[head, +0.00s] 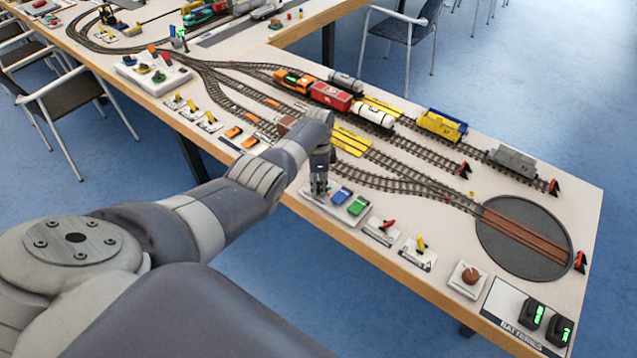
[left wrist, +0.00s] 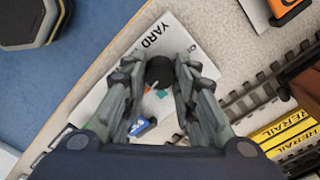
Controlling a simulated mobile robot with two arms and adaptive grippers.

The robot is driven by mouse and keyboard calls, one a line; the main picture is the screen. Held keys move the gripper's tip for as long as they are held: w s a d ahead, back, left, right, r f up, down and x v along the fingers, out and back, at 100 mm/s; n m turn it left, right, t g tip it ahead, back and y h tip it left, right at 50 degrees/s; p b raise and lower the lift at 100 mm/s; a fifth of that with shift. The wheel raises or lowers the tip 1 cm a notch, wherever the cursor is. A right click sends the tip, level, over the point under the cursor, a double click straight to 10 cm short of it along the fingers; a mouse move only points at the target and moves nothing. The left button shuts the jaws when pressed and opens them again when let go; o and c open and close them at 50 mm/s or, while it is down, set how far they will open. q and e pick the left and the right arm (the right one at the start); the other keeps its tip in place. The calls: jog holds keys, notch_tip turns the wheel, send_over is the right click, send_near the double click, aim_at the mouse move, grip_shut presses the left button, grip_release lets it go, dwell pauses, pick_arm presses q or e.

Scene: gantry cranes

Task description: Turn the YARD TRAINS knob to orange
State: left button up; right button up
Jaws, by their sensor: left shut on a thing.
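The YARD TRAINS knob (left wrist: 160,72) is a dark round knob on a white plate (left wrist: 172,38) with the word YARD readable; the rest of the lettering is hidden. My left gripper (left wrist: 158,78) is shut on the knob, one finger on each side, pointing down at the table. Small coloured marks, orange and green, show beside the knob, partly covered, and I cannot tell which one it points to. My right gripper is not in view.
Beyond are yellow rerail pieces (head: 350,140), tracks and trains. Lever switches (head: 381,230) and a turntable (head: 524,238) are to the right.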

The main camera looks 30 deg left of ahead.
pick_arm(q)
jog(key=o, duration=1.1)
notch_tip(320, 180, up, 12)
dwell(0.6)
